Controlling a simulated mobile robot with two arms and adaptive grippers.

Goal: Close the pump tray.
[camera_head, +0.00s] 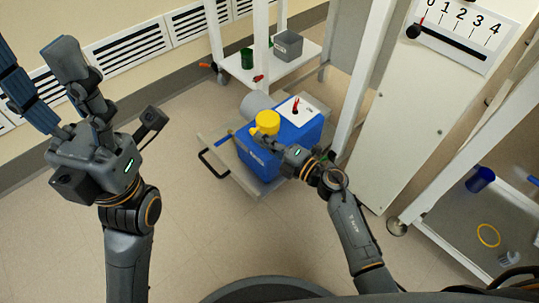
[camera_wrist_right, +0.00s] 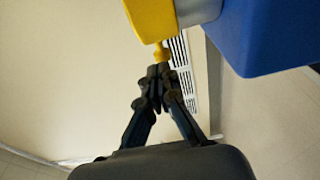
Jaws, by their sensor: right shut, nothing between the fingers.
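The pump tray (camera_head: 238,172) is a light grey platform low over the floor, pulled out from the white frame. Its black handle (camera_head: 207,165) is on the left front edge. A blue pump body (camera_head: 258,158) with a yellow cap (camera_head: 267,122) sits on it. My right gripper (camera_head: 262,140) is shut and empty, in front of the blue body and close to the yellow cap. In the right wrist view its fingertips (camera_wrist_right: 158,70) are just below the yellow part (camera_wrist_right: 150,18); whether they touch it is unclear. My left gripper (camera_head: 45,75) is open and empty, away from the tray.
A white cart (camera_head: 300,62) behind carries a green cup (camera_head: 247,58) and a grey box (camera_head: 287,45). A white post (camera_head: 365,75) and a panel with a numbered scale (camera_head: 465,30) stand right. The floor left of the tray is clear.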

